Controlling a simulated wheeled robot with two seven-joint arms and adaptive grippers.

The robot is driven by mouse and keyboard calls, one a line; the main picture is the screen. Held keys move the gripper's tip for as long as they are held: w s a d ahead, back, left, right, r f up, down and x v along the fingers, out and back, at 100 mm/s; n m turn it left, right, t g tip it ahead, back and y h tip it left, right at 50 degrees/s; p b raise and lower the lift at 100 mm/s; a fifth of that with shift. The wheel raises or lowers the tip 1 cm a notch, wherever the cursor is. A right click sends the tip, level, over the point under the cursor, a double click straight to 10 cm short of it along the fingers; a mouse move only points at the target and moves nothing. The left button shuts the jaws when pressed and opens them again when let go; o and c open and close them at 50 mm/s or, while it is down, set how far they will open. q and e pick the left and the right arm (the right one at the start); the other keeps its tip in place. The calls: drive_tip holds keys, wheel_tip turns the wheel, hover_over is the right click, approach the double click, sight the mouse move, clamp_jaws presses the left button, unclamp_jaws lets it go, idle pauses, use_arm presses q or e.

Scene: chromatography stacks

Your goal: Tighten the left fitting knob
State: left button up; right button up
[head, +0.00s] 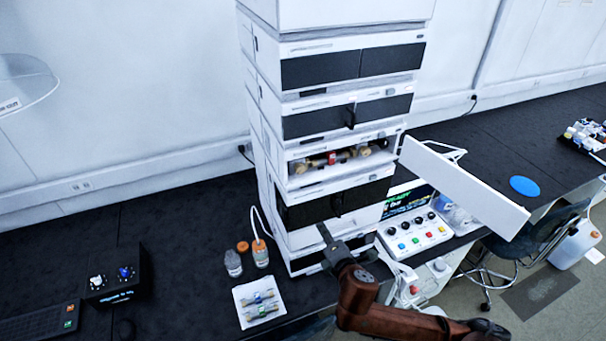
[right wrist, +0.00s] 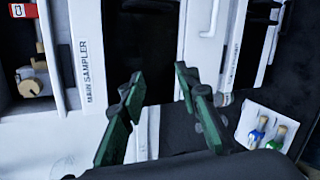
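The open column compartment in the white instrument stack holds a row of brass fittings around a red part (head: 331,158). The left fitting knob (head: 300,166) is the tan piece left of the red part. In the right wrist view a tan knob (right wrist: 30,86) shows at the left edge, below the red part (right wrist: 22,10). My right gripper (head: 325,236) is in front of the lower part of the stack, below the fittings. Its green-padded fingers (right wrist: 160,112) are apart with nothing between them. My left gripper is not in view.
The compartment's white door (head: 465,187) stands swung open to the right. Bottles (head: 260,252) and a white tray (head: 259,303) with small parts stand left of my right gripper. A control box (head: 415,236) is to the right. The left of the bench has open room.

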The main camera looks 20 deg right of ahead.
sight(301, 170)
drive_tip(key=w+a+r+n+t+y, duration=0.25)
drive_tip(key=r+n+t, duration=0.25)
drive_tip(key=r+n, duration=0.95)
drive_tip(key=shift+m+h, duration=0.35)
drive_tip(key=shift+m, duration=0.6)
drive_tip(key=w, duration=0.2)
drive_tip(key=w+r+p, duration=0.1)
drive_tip(key=w, duration=0.2)
drive_tip(key=w+r+p, duration=0.1)
drive_tip(key=w, duration=0.2)
drive_tip(key=shift+w+d+r, duration=0.1)
drive_tip(key=shift+w+r, duration=0.05)
drive_tip(key=shift+w, duration=0.1)
clamp_jaws()
